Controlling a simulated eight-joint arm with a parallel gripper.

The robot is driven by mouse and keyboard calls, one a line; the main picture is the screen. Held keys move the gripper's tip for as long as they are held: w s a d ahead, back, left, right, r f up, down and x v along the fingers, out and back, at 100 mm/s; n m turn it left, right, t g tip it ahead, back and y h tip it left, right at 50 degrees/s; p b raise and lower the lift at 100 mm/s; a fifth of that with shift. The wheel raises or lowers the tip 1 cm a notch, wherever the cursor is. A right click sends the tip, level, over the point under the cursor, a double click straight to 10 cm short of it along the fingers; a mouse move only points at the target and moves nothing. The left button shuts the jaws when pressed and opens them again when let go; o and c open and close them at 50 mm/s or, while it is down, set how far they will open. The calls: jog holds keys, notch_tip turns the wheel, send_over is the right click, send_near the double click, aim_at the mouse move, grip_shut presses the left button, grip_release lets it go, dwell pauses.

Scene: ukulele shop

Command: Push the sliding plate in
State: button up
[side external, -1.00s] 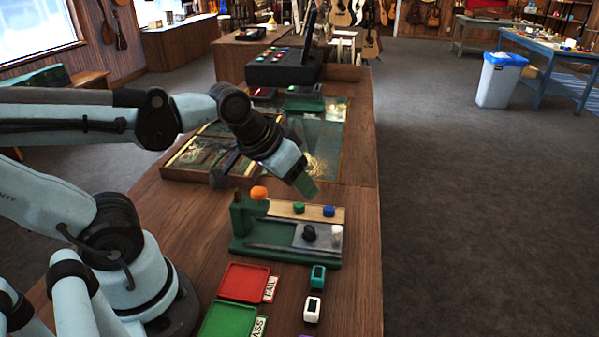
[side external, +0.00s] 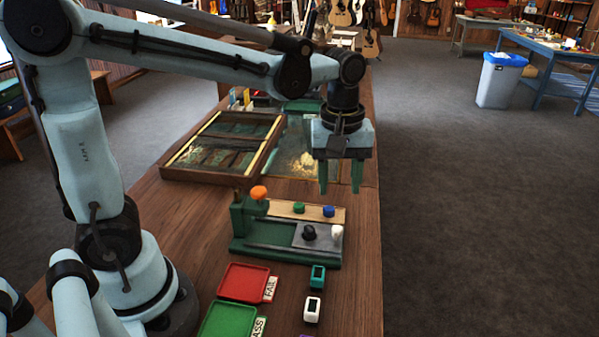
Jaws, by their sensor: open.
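A green fixture (side external: 270,256) stands on the wooden bench, with an upright block and an orange knob (side external: 259,192) at its left end. A grey plate (side external: 322,241), which looks like the sliding plate, lies at its right part. A black knob (side external: 309,232) and a white knob (side external: 337,231) are on or beside this plate. A wooden strip (side external: 275,208) behind carries a green knob (side external: 298,208) and a blue knob (side external: 328,211). My gripper (side external: 339,187) points down, open and empty, above and behind the fixture's right end, apart from it.
A red tray (side external: 246,283) and a green tray (side external: 229,322) lie in front, near a teal device (side external: 318,277) and a white device (side external: 312,309). A wooden framed tray (side external: 265,167) lies behind left. The bench's right edge is close by.

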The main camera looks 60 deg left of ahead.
aim_at(337, 227)
notch_tip(337, 227, down, 10)
jog(key=shift+w+d+f, duration=0.1)
jog(key=shift+f, duration=0.1)
dwell(0.3)
grip_shut()
